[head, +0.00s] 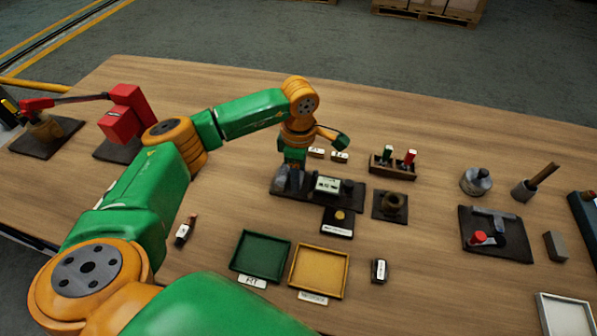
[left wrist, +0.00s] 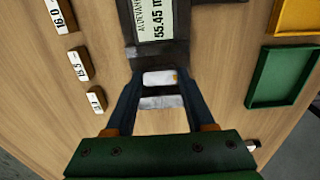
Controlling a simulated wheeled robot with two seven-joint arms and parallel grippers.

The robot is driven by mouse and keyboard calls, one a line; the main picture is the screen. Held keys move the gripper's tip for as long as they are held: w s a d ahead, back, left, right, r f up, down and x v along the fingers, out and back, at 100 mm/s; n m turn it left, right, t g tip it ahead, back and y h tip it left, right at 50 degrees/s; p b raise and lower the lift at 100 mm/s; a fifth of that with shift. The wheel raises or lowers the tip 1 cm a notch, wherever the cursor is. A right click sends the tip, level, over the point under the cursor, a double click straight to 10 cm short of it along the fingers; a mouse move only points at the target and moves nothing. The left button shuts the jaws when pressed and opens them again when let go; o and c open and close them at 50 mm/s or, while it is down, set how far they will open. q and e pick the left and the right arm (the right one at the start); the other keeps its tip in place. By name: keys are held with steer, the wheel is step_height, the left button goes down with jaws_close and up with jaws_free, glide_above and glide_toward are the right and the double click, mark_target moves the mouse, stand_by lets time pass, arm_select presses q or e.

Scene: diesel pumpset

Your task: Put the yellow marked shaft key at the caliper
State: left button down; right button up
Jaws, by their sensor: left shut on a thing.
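The caliper is a dark block with a display reading 55.45 mm (head: 328,184), standing on a dark base in the middle of the table. Its display also shows in the left wrist view (left wrist: 153,20). My left gripper (head: 292,172) is at the left end of the caliper, pointing down. In the left wrist view its two fingers (left wrist: 161,82) are shut on a small pale metal key (left wrist: 158,77) with a small yellow mark at its right end. A grey metal piece (left wrist: 160,102) shows just below the key. Whether the key touches the caliper is hard to tell. My right gripper is not in view.
A green tray (head: 235,264) and a yellow tray (head: 293,276) lie in front of the caliper. A ring on a dark mat (head: 393,205) and a rack with green and red handles (head: 393,168) stand to its right. Small white-labelled blocks (head: 340,157) lie behind it.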

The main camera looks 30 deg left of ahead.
arm_select(q)
steer(key=shift+f, duration=0.25)
steer(key=shift+c, duration=0.9)
jaws_free()
steer(key=shift+r, duration=0.15)
step_height(320, 180, up, 7)
steer(key=p, duration=0.5)
